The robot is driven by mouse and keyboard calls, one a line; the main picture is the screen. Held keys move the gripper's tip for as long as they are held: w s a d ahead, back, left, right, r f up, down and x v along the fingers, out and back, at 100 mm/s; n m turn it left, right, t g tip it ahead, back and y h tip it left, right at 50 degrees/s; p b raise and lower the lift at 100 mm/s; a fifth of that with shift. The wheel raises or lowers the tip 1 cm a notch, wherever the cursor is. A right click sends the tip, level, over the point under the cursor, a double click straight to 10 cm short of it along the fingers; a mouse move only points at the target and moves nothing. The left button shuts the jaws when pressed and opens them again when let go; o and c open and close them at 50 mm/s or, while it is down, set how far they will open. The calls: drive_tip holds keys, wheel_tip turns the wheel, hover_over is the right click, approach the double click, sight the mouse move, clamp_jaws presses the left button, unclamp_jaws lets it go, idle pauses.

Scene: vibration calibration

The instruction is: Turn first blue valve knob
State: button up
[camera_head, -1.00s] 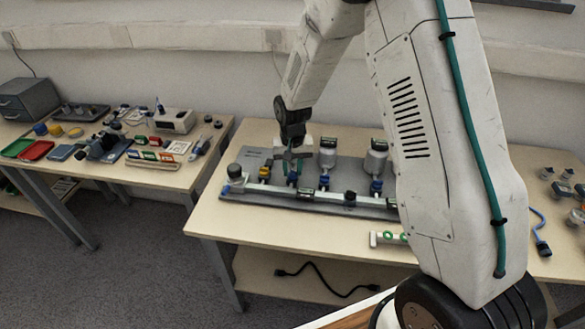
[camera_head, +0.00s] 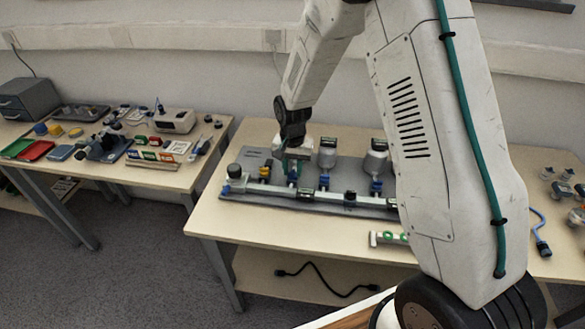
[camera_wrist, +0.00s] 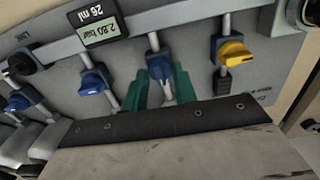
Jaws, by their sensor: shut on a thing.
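The first blue valve knob (camera_wrist: 158,67) stands on a pipe beside the yellow valve (camera_wrist: 232,53) in the wrist view. My gripper (camera_wrist: 160,82) has green fingers on both sides of this knob, shut on it. In the head view my gripper (camera_head: 292,166) reaches down to the panel beside the yellow valve (camera_head: 265,172). Two more blue knobs show in the wrist view, a middle one (camera_wrist: 92,82) and a far-left one (camera_wrist: 18,102). The exact contact of the fingertips with the knob is partly hidden.
The grey panel (camera_head: 225,187) lies on the wooden table (camera_head: 225,222). A digital readout (camera_wrist: 98,26) sits on the pipe near the knobs. A side table (camera_head: 110,172) at left holds many small items.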

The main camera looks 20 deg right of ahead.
sight(293, 171)
drive_tip(key=o, duration=1)
drive_tip(key=shift+c, duration=0.2)
wheel_tip(293, 171, up, 8)
drive_tip(key=shift+f, duration=0.1)
drive_tip(key=s+d+r+n, duration=0.1)
drive_tip(key=s+r+n, duration=0.1)
drive_tip(key=s+r, duration=0.5)
drive_tip(key=s+d+r+n+t, duration=0.1)
drive_tip(key=s+r, duration=0.6)
drive_tip(key=s, duration=0.9)
drive_tip(key=s+d+r+n, duration=0.1)
drive_tip(key=s+r+n, duration=0.2)
drive_tip(key=s+r, duration=0.4)
drive_tip(key=shift+s+r, duration=0.3)
drive_tip(key=shift+s, duration=2.2)
